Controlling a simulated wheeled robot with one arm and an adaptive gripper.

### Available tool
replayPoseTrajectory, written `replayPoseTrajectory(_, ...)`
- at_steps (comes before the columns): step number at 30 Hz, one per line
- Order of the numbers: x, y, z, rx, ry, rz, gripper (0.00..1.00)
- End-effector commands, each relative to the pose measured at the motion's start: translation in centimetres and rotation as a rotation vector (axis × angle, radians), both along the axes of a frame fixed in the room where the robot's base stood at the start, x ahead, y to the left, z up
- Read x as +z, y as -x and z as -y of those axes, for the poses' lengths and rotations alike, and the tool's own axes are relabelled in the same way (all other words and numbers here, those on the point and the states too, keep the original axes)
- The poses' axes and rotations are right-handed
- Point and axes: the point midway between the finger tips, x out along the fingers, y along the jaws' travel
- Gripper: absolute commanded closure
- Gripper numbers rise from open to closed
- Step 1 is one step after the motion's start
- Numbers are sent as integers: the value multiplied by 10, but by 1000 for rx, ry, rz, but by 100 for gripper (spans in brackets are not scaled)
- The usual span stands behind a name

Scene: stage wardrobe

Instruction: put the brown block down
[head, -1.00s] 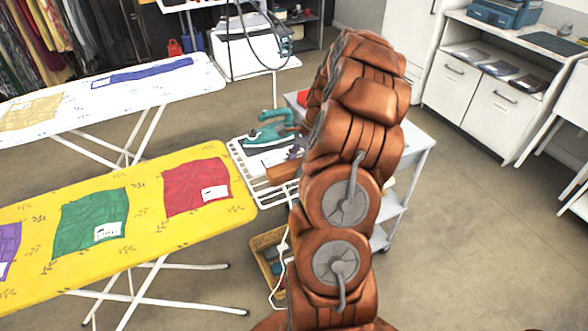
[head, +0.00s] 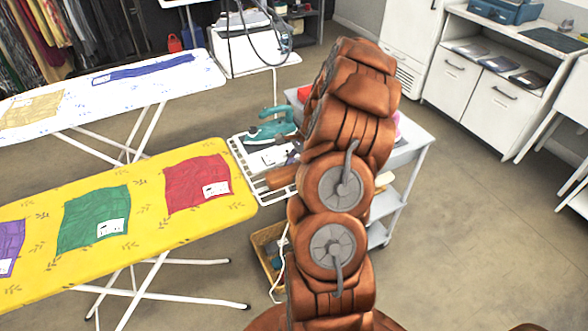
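A brown block (head: 282,177) shows just left of my arm, over the white wire rest (head: 262,188) at the right end of the yellow ironing board. Its right part is hidden behind my arm. I cannot tell whether it touches the rest. My gripper is almost wholly hidden behind my copper-coloured arm. A small dark greyish piece (head: 293,155) above the block may be part of it. Whether its fingers are open or shut on the block does not show.
A teal iron (head: 270,130) stands beside the block. The yellow ironing board (head: 145,215) carries folded red, green and purple cloths. A grey cart (head: 412,145) stands behind my arm, and a basket (head: 262,240) is below. The floor at right is clear.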

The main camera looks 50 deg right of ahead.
Motion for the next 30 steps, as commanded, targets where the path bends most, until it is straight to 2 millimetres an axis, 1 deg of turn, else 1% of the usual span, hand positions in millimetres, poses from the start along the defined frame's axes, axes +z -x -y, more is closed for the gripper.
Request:
replayPoseTrajectory(1, 0, 0, 0, 0, 0, 0, 34)
replayPoseTrajectory(3, 0, 0, 0, 0, 0, 0, 27)
replayPoseTrajectory(4, 0, 0, 0, 0, 0, 0, 26)
replayPoseTrajectory(12, 1, 0, 0, 0, 0, 0, 26)
replayPoseTrajectory(17, 8, 1, 3, 1, 1, 1, 26)
replayPoseTrajectory(20, 21, 2, 9, -1, 4, 4, 26)
replayPoseTrajectory(30, 78, 10, 31, -1, 4, 2, 26)
